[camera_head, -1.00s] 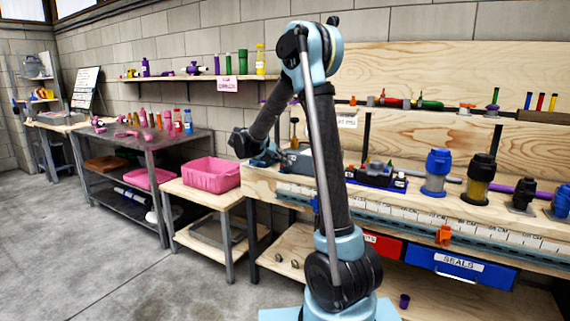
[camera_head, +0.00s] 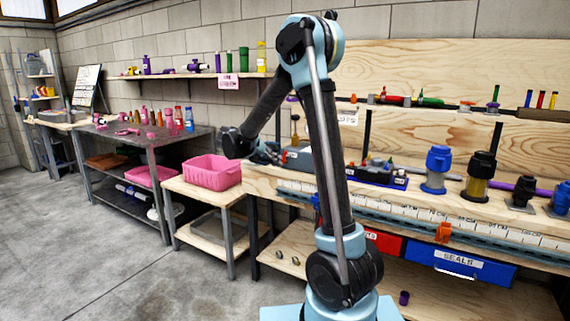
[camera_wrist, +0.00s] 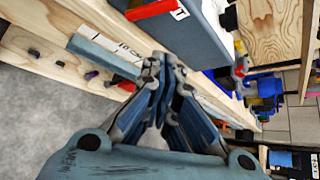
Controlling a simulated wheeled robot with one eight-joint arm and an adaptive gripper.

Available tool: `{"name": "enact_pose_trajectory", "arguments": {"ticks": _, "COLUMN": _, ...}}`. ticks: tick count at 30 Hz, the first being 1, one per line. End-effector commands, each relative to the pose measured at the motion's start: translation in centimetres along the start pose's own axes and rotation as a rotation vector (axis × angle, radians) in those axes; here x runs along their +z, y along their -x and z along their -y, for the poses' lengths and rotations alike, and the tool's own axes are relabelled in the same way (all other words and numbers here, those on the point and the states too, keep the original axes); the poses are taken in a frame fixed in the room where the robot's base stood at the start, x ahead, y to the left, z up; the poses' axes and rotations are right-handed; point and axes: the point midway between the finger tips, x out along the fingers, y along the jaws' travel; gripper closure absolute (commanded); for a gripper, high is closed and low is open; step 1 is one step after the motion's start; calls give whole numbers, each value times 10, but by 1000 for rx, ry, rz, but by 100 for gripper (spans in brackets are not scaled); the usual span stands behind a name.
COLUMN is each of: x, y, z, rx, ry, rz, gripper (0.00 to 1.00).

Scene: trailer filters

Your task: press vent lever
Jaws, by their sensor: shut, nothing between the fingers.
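My gripper (camera_wrist: 165,70) is shut and empty, its fingers together above the front edge of the workbench. In the head view my gripper (camera_head: 266,153) is small and partly merges with the grey box behind it. That grey box (camera_head: 297,158) stands on the left end of the bench; in the wrist view the grey box (camera_wrist: 200,32) lies just beyond the fingertips, with a red piece (camera_wrist: 152,9) on its side. I cannot pick out the vent lever for certain in either view. No contact between fingertips and box is clear.
A blue-capped housing (camera_head: 437,170) and a black-capped housing (camera_head: 480,175) stand farther right on the bench. A pink bin (camera_head: 212,173) sits on a low table to the left. A ruled strip (camera_head: 440,222) runs along the bench front. The floor at left is clear.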

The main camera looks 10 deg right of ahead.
Motion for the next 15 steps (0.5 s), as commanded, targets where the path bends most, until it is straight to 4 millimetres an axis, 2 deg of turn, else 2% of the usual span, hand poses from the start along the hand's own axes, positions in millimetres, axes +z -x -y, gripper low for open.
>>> {"name": "enact_pose_trajectory", "arguments": {"ticks": 6, "x": -2, "y": 15, "z": -6, "rx": 0, "ry": 1, "rz": 0, "gripper": 100}}
{"name": "enact_pose_trajectory", "arguments": {"ticks": 15, "x": -2, "y": 16, "z": -6, "rx": 0, "ry": 0, "rz": 0, "gripper": 100}}
